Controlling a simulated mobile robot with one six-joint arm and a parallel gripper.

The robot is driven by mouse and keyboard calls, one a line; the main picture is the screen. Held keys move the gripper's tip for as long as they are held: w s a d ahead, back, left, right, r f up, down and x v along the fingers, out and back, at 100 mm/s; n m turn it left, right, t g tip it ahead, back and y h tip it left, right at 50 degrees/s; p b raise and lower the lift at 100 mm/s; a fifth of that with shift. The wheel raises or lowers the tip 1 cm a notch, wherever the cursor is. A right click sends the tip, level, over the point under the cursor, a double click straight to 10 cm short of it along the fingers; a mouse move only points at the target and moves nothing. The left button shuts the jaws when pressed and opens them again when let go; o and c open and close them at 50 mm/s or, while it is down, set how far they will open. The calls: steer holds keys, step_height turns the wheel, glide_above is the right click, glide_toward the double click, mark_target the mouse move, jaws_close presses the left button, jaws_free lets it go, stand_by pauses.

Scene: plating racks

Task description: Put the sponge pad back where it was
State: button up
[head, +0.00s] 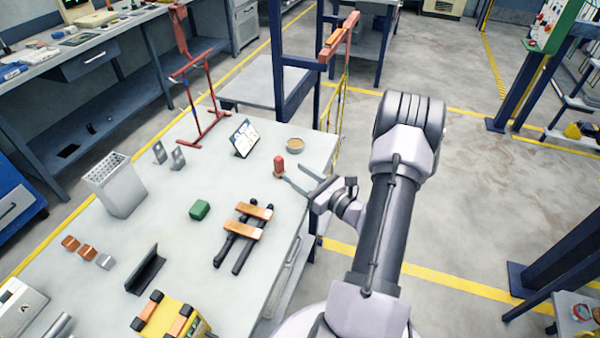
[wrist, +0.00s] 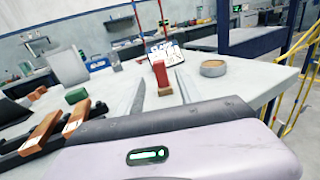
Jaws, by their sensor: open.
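My gripper (head: 295,176) is open and empty, low over the right part of the workbench (head: 185,260). In the wrist view, its two fingers (wrist: 160,97) point at a small upright red block (wrist: 161,74), which shows between them just at or past the tips. In the head view the red block (head: 279,165) stands by the left fingertip; I cannot tell if they touch. A green block (head: 200,210) lies on the bench to the left, and also shows in the wrist view (wrist: 76,95). I cannot tell for sure which block is the sponge pad.
A round tan-topped dish (head: 295,145) and a tilted display card (head: 244,138) stand behind the red block. Two orange-brown bars (head: 250,218) lie across dark rails. A red rack (head: 200,100) and a perforated grey bin (head: 115,185) stand farther off. Bench around the green block is clear.

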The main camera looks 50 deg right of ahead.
steer(key=shift+s, duration=0.55)
steer(key=w+a+r+n+g+y, duration=0.1)
steer(key=a+r+n+g+y, duration=0.45)
steer(key=a, duration=0.75)
steer(key=w+a+r+n+g+y, duration=0.25)
steer(key=a+r+n+y, duration=0.35)
steer(key=a+r+n, duration=0.45)
steer(key=s+a+n+g+h, duration=0.4)
steer(key=s+a+n+g, duration=0.35)
steer(key=s+a, duration=0.55)
steer(key=s+r+n+t+h, duration=0.3)
steer(key=s+r+n+h, duration=0.1)
steer(key=n, duration=0.4)
steer(key=shift+s+d+h, duration=0.4)
steer(key=shift+d+h, duration=0.05)
steer(key=shift+h, duration=0.3)
steer(key=shift+r, duration=0.1)
